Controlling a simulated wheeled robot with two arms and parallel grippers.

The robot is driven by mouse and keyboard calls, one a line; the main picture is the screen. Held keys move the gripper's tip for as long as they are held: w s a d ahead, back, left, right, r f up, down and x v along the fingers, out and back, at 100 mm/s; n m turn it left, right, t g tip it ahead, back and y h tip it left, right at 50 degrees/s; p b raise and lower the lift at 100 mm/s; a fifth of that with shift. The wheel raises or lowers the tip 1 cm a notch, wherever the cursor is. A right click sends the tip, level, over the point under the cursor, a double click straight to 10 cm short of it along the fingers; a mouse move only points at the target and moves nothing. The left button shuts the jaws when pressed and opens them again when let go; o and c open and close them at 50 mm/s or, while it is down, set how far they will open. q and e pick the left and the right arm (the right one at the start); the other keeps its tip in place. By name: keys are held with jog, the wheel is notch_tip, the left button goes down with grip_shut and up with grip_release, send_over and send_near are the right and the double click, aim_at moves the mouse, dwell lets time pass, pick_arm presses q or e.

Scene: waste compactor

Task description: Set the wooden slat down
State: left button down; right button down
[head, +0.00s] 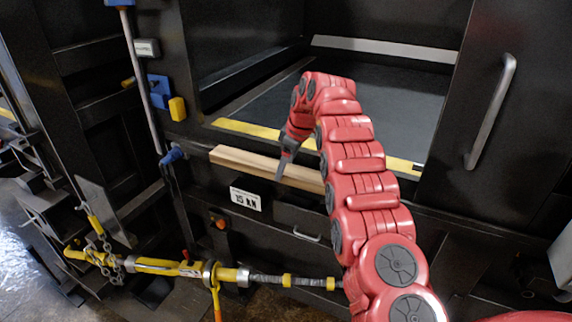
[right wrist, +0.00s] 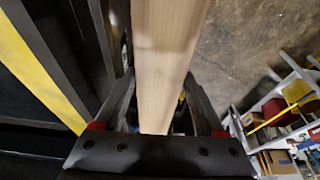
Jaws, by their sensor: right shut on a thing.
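The wooden slat (head: 242,160) is a long pale bar in the head view, in front of the compactor opening's yellow front edge. My right gripper (head: 283,168) reaches over it from above and is shut on it. In the right wrist view the slat (right wrist: 165,50) runs between the two fingers and away past the top of the picture. Part of the slat's right end is hidden behind my red arm in the head view. I cannot tell whether the slat touches the compactor front. My left gripper is not in view.
The compactor's open chamber (head: 385,95) has a bare dark floor behind the yellow edge strip (head: 250,130). A "15 kN" plate (head: 245,199) is below the slat. A yellow bar with a chain (head: 155,266) lies low in front. A door handle (head: 490,112) stands at right.

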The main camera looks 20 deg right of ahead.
jog(key=f, duration=0.1)
jog(key=w+f, duration=0.1)
jog(key=f, duration=0.1)
jog(key=shift+w, duration=0.3)
jog(key=shift+s+a, duration=0.2)
jog(key=shift+s, duration=0.05)
jog(key=shift+x, duration=0.95)
jog(key=shift+w+f, duration=0.1)
jog(key=shift+f, duration=0.05)
